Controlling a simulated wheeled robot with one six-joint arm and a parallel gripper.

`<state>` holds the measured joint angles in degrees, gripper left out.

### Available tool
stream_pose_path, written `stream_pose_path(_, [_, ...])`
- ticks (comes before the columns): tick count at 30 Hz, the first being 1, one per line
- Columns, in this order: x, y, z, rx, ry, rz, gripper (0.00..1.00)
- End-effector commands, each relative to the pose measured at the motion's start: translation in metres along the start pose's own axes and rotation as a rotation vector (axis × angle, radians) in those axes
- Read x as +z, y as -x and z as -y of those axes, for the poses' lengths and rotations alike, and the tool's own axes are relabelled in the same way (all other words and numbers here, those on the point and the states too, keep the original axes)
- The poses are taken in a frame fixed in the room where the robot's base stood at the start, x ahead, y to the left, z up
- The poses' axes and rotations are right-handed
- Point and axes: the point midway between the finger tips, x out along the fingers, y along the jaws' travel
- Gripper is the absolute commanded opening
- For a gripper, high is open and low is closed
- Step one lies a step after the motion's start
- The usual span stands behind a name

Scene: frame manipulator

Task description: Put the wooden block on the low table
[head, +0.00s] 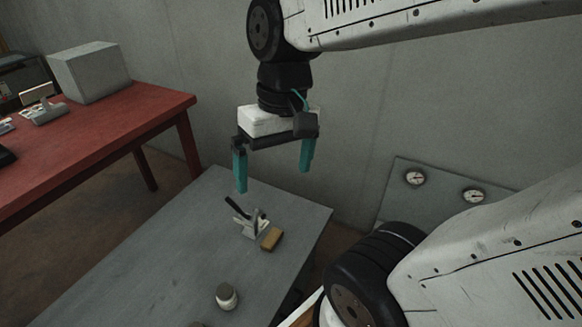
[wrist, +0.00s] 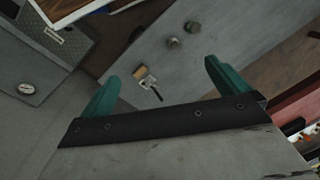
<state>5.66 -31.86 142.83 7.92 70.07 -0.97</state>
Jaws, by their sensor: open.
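The wooden block (head: 271,239), small and tan, lies on a low grey table (head: 150,260), right beside a small clamp-like tool (head: 250,224) with a black handle. My gripper (head: 273,178) is open and empty, with its teal fingers pointing down, well above the table and the block. In the wrist view the block (wrist: 140,72) shows small between the fingers of my gripper (wrist: 160,76), next to the tool (wrist: 150,85). I cannot tell whether block and tool touch.
A grey-lidded jar (head: 227,297) stands on the grey table nearer to me. A higher red table (head: 130,115) on the left holds a grey box (head: 90,72) and some tools. A grey panel with gauges (head: 440,195) stands on the right. The grey table's left part is clear.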

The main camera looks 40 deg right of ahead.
Motion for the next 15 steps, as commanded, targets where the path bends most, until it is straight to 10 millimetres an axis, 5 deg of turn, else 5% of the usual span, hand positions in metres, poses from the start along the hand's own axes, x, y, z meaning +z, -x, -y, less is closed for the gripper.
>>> stream_pose_path(6, [0.032,0.010,-0.007,0.105,0.117,-0.106,1.00])
stream_pose_path(15, [0.038,0.011,-0.009,0.128,0.137,-0.126,1.00])
